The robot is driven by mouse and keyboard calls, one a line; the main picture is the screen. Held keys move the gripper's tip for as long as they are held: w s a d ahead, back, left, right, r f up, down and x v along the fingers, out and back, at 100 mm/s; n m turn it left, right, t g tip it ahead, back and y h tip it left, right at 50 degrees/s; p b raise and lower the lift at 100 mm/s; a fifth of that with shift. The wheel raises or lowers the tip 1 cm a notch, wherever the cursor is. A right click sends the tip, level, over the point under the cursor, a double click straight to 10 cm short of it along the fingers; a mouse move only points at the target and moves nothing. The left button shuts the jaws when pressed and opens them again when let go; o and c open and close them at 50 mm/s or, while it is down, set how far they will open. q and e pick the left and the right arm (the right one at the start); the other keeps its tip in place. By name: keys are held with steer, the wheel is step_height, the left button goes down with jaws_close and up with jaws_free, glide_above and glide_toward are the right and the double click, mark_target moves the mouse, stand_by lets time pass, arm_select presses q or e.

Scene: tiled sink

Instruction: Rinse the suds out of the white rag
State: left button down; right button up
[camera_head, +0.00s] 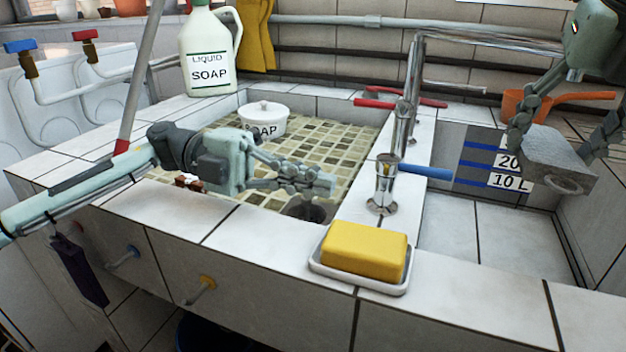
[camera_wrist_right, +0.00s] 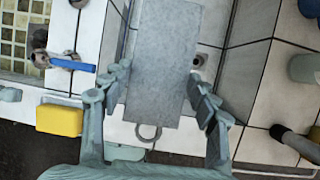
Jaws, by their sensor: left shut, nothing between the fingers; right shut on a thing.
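My right gripper (camera_head: 560,135) is shut on a flat grey slab (camera_head: 553,160) with a ring at its lower end. It holds the slab over the right-hand basin (camera_head: 475,235); in the right wrist view the slab (camera_wrist_right: 165,65) lies between the fingers. My left gripper (camera_head: 325,185) is shut and empty above the tiled left basin (camera_head: 345,140), close to the drain hole (camera_head: 308,212). The chrome tap (camera_head: 405,110) has a red handle (camera_head: 375,103) and a blue handle (camera_head: 425,172). I cannot make out a white rag or suds.
A yellow soap bar (camera_head: 363,250) sits in a white dish at the front ledge. A white soap pot (camera_head: 264,120) stands in the left basin. A liquid soap bottle (camera_head: 207,55) stands on the back left ledge. An orange pan (camera_head: 530,103) is at the back right.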

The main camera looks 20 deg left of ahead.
stand_by(0.3)
